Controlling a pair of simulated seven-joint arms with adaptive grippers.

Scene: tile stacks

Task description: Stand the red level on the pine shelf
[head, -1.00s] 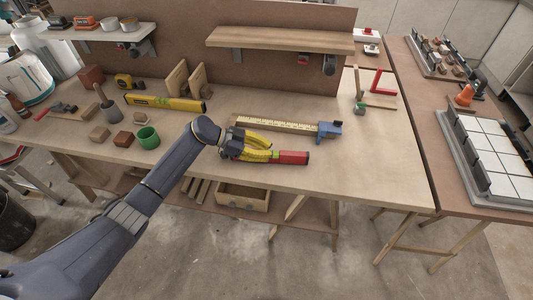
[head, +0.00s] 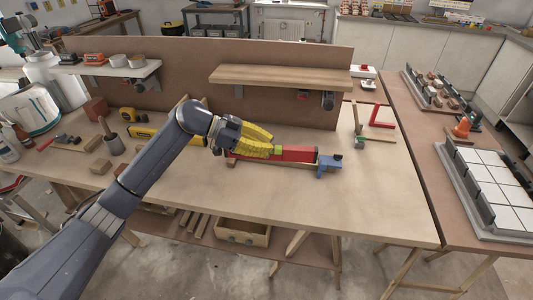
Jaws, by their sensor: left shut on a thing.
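My left gripper (head: 262,145) has yellow fingers and is shut around the red level (head: 298,154) near its left part. The level lies roughly level, its red right end showing past the fingers, with a small yellow-green patch beside them. The pine shelf (head: 280,77) is a wooden board on brackets at the back panel, above and behind the gripper. Its top looks bare. My right gripper is not in view.
A white shelf (head: 106,71) with cups hangs at the left. A red square (head: 381,117) lies at the right. The bench's front right (head: 350,205) is clear.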

